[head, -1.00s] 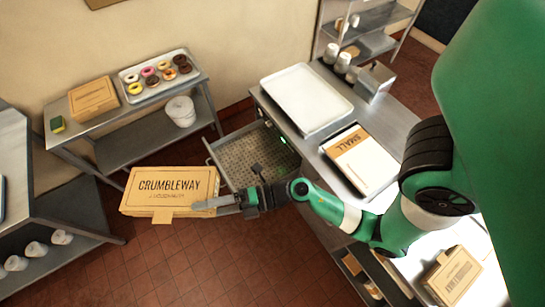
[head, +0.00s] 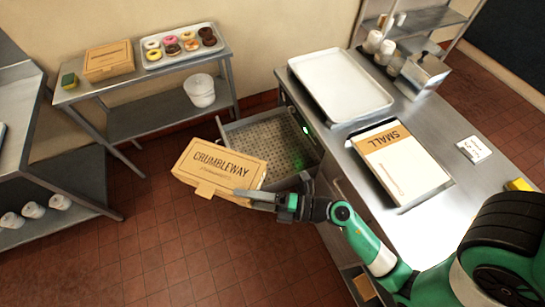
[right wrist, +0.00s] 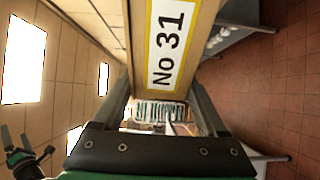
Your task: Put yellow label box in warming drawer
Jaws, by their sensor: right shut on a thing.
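My right gripper (head: 255,196) is shut on the near edge of a tan CRUMBLEWAY box (head: 220,170). The box is held level in the air, with its lid closed. The warming drawer (head: 228,128) is pulled out from the counter and looks empty, with a perforated floor. The box overlaps its left front corner in the head view. My left gripper (right wrist: 17,140) shows small in the right wrist view, fingers apart and empty.
The steel counter (head: 425,205) holds a white tray (head: 340,88), a SMALL box (head: 400,160) and a metal container (head: 422,72). Floor left of the drawer is clear.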

